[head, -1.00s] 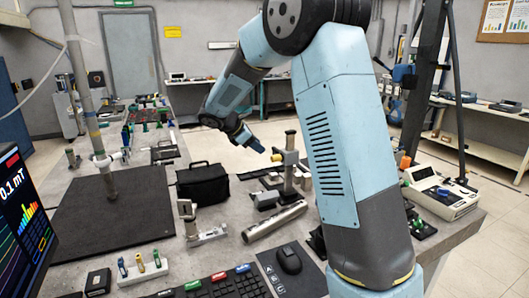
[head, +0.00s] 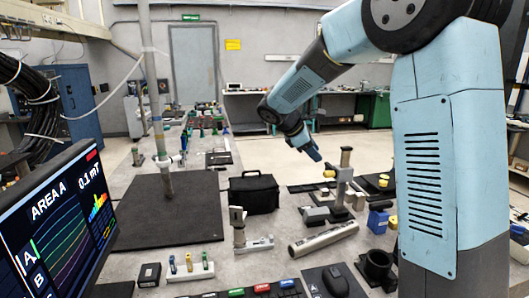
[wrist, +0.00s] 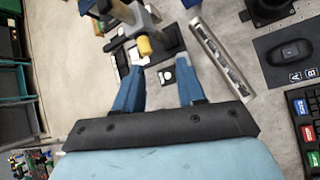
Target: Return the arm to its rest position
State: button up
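My gripper (head: 313,153) hangs at the end of my bent blue arm in the head view, pointing down and to the right. It is in the air near the top of a grey post stand (head: 345,170) with a yellow knob, and I see no contact. In the wrist view my gripper (wrist: 161,68) has its two blue fingers spread apart with nothing between them. The bench lies beyond the fingers. The stand's yellow knob (wrist: 145,46) shows beside the left fingertip.
On the bench are a black bag (head: 253,193), a grey slotted bar (head: 323,239), a small clamp stand (head: 239,230) and a mouse (head: 335,281). A monitor (head: 57,215) reads "AREA A". A tall pole rises from a dark plate (head: 130,218). The bench is crowded at right.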

jog(key=s+d+r+m+y, duration=0.1)
jog(key=s+d+r+m, duration=0.15)
jog(key=s, duration=0.35)
jog(key=s+d+r+m+y, duration=0.1)
jog(key=s+m, duration=0.2)
jog(key=s, duration=0.3)
jog(key=s+d+r+m+y, duration=0.1)
jog(key=s+r+m, duration=0.1)
jog(key=s, duration=0.3)
jog(key=s+f+m+t+y, duration=0.2)
jog(key=s+m, duration=0.7)
jog(key=s, duration=0.9)
jog(key=shift+a+f+y, duration=0.2)
jog(key=shift+a+y, duration=0.15)
jog(key=shift+y, duration=1.05)
